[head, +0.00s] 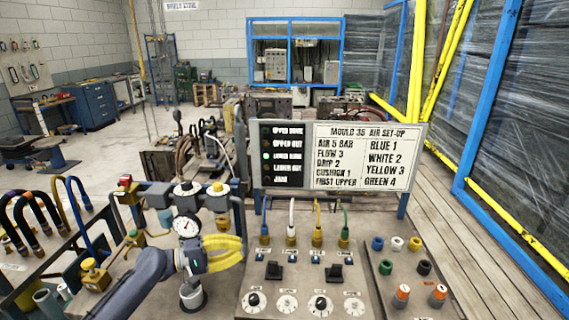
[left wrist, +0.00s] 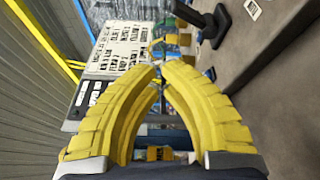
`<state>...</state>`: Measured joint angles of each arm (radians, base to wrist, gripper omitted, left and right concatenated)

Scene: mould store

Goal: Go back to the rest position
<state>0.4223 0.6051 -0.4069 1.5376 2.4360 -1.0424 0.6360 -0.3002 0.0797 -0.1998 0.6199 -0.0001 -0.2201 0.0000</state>
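My left gripper (head: 240,250) reaches in from the lower left in the head view, its yellow fingers just left of the control panel (head: 262,301). In the left wrist view its two yellow fingers (left wrist: 160,68) curve together at their tips, with nothing seen held between them. It hides part of the area behind it, beside the pressure gauge (head: 187,227). My right gripper is not in view.
The mould air set-up board (head: 341,124) stands behind the panel. The panel carries knobs, black switches and coloured hoses. A side panel with coloured caps (head: 397,243) is to the right. Valves and curved hoses (head: 38,206) crowd the left. Planked floor (head: 470,240) is clear at right.

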